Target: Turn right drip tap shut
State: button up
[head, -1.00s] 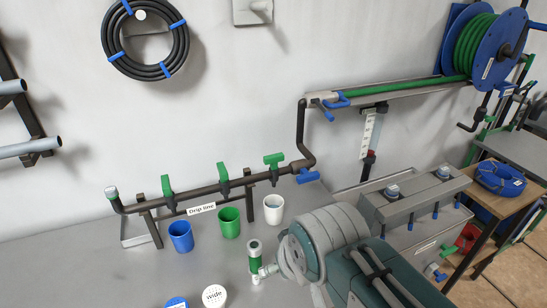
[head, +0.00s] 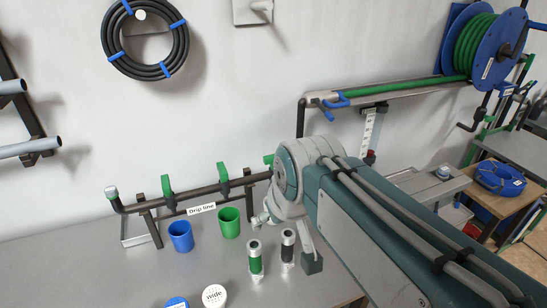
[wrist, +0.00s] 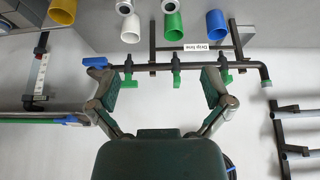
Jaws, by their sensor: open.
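The drip line is a dark pipe with a "Drip line" label and three green-handled taps. In the wrist view, which looks upside down, the right drip tap (wrist: 130,78) is leftmost, its green handle lying along the pipe. The middle tap (wrist: 176,76) and left tap (wrist: 224,77) have handles turned differently. My gripper (wrist: 162,90) is open and empty, its fingers spread either side of the right and middle taps, apart from them. In the head view my arm hides most of the right drip tap (head: 268,159); only a green edge shows.
A blue-handled valve (wrist: 95,62) sits on the pipe beside the right tap. Blue (head: 180,236), green (head: 229,223) and white (wrist: 131,27) cups stand by the taps.

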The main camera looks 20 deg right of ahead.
jog(key=w+d+r, duration=0.2)
jog(key=w, duration=0.4)
jog(key=w+d+r, duration=0.1)
jog(key=w+d, duration=0.1)
jog(key=w, duration=0.4)
jog(key=g, duration=0.1)
send_near(274, 156)
jog(key=x, duration=1)
jog(key=shift+w+f, duration=0.25)
jog(key=shift+f, duration=0.1)
jog(key=c, duration=0.9)
